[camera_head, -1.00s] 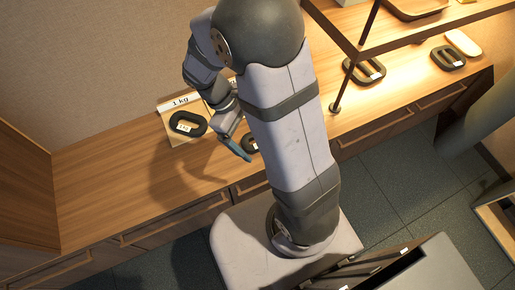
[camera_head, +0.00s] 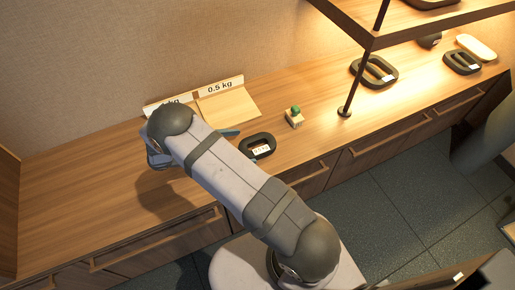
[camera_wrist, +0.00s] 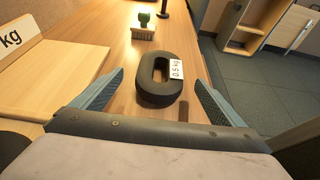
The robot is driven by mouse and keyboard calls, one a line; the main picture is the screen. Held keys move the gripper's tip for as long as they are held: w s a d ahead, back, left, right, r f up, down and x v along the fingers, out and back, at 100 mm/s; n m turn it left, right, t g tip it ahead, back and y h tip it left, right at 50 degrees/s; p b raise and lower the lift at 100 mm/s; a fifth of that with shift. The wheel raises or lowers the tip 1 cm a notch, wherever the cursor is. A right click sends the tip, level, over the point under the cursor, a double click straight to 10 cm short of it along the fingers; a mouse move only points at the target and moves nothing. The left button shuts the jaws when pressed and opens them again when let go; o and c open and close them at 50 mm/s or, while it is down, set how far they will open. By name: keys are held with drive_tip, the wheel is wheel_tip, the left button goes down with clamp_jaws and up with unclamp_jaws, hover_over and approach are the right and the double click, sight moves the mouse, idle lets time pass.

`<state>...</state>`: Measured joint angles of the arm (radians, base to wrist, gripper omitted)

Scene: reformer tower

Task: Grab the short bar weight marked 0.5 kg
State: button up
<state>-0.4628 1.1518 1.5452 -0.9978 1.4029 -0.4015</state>
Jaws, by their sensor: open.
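The short bar weight marked 0.5 kg (camera_wrist: 176,70) is a black oblong ring with a white label, lying flat on the wooden counter. In the head view the same weight (camera_head: 257,145) lies near the counter's front edge, just right of my fingers. My gripper (camera_wrist: 160,77) is open, with its blue fingers spread to either side of the weight in the wrist view. The weight's near end appears between or just ahead of the fingertips; contact is not visible. In the head view my arm hides most of the gripper.
A wooden pad with a "0.5 kg" sign (camera_head: 219,87) stands behind. A green-knobbed block (camera_head: 295,118) sits beyond the weight. A thin shelf post (camera_head: 352,95) and two more black weights, one by the post (camera_head: 360,75) and one farther right (camera_head: 449,62), are to the right.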

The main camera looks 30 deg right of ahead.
sight(257, 144)
drive_tip(key=shift+x, duration=3.7)
drive_tip(key=c, duration=1.3)
drive_tip(key=shift+r, duration=0.1)
drive_tip(key=shift+c, duration=1.3)
drive_tip(key=shift+r, duration=0.15)
